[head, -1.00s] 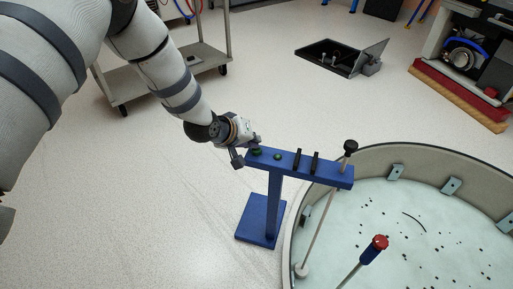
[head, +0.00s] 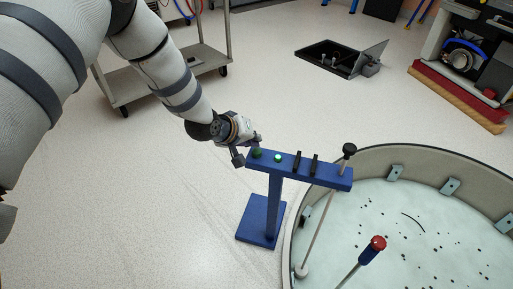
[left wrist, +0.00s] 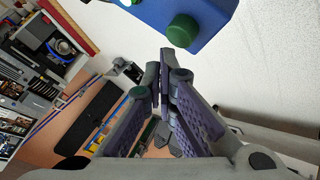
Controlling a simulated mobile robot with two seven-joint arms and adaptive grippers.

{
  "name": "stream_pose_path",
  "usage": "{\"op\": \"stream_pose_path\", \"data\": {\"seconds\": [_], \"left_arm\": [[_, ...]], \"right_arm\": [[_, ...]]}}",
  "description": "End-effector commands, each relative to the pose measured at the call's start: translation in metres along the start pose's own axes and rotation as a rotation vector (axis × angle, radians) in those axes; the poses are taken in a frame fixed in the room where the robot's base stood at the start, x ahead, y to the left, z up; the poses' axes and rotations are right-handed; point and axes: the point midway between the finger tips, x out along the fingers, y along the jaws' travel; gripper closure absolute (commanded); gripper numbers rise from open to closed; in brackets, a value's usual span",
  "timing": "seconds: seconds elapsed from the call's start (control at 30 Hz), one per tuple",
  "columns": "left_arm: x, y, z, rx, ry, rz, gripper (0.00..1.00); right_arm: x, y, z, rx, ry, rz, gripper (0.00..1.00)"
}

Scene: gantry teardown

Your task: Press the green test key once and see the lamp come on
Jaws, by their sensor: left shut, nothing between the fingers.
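The green test key (head: 257,153) is a round knob at the left end of the blue stand's top bar (head: 329,177). Next to it, the lamp (head: 278,158) is lit bright green. My left gripper (head: 247,149) is shut and empty, just left of the key. In the left wrist view, the closed fingertips (left wrist: 166,60) point at the key (left wrist: 183,30) and appear close to it, with a small gap in the picture. My right gripper is not in view.
The blue stand has black upright pieces (head: 306,163) on its bar. A round tank (head: 376,158) with a pale floor stands at the right, with a red-topped blue handle (head: 372,250) above it. A grey cart (head: 170,70) stands behind my left arm. Open floor lies left of the stand.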

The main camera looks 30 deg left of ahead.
Motion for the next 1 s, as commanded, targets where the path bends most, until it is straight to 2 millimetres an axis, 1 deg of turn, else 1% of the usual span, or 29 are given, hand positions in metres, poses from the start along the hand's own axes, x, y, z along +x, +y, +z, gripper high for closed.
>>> {"op": "stream_pose_path", "data": {"seconds": [0.33,0.8,0.9,1.0], "left_arm": [[-0.002,0.001,-0.001,0.000,0.000,0.000,1.00],[-0.034,0.026,-0.026,0.000,0.003,0.003,1.00],[-0.037,0.027,-0.027,0.000,0.001,0.001,1.00],[-0.035,0.025,-0.025,0.000,-0.001,-0.001,1.00]], "right_arm": [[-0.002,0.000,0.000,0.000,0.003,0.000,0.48],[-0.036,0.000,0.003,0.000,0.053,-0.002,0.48],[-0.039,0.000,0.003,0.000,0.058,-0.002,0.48],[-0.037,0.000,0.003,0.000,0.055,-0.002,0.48]]}}
